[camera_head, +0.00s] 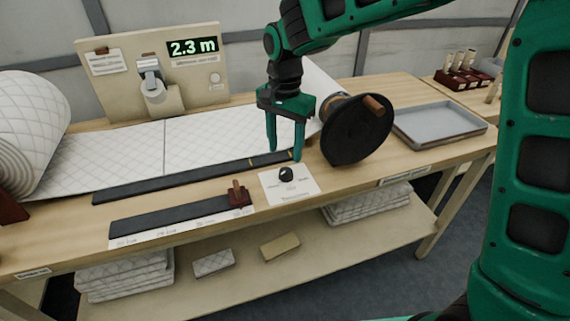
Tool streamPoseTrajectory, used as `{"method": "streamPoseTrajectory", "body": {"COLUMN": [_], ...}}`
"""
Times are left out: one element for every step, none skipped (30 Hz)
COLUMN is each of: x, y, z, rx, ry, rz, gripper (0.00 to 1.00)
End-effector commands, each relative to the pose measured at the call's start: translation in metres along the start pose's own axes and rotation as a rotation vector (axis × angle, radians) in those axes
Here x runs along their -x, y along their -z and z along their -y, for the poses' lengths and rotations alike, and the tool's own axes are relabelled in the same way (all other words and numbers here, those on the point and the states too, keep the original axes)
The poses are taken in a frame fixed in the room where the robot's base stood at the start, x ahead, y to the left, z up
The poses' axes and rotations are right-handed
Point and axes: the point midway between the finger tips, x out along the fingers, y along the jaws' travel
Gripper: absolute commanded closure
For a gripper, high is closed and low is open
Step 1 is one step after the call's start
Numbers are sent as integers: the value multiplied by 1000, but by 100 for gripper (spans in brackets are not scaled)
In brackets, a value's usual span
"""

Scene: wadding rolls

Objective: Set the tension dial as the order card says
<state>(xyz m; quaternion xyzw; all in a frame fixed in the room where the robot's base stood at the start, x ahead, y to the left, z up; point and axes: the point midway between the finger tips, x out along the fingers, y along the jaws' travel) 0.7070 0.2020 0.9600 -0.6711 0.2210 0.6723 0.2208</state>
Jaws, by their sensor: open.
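The tension dial is a small black knob (286,174) on a white plate (291,188) near the bench's front edge. Its printed labels are too small to read. My gripper (285,153) is open, fingers pointing down, just above and behind the knob, with nothing between its fingers. I cannot tell whether the fingers touch anything. A white card (106,62) is clipped to the upright board at the back left; its text is unreadable, and I cannot tell if it is the order card.
A green display reads 2.3 m (193,47). Quilted wadding (120,155) runs across the wooden bench. A dark wheel with a wooden crank handle (357,128) stands close right of my gripper. A slider with a red-brown block (239,194) lies left of the dial. A grey tray (438,122) sits at right.

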Motion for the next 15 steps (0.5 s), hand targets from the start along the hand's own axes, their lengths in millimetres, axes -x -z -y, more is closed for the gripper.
{"method": "streamPoseTrajectory", "body": {"x": [-10, -16, -23, -28, -33, -39, -43, -47, -52, -55, -57, -60, -62, -64, -65], "y": [0, 0, 0, 1, 1, 1, 1, 1, 1, 2, 2, 2, 2, 2, 2], "z": [-1, -1, -2, -2, -2, -2, -2, -2, -2, -2, -2, -2, -2, -2, -2], "rx": [0, 0, -1, -1, -1, -2, -2, -2, -2, -2, -2, -2, -2, -2, -2], "ry": [-4, -3, -4, -3, -3, -3, -2, -3, -2, -2, -1, -1, -1, -1, 0], "rz": [2, 1, 2, 1, 1, 1, 1, 1, 1, 0, 0, 0, 0, 0, -1], "gripper": [51, 51, 51, 51, 51, 51, 51, 51, 51, 51, 51, 51, 51, 51, 51]}}
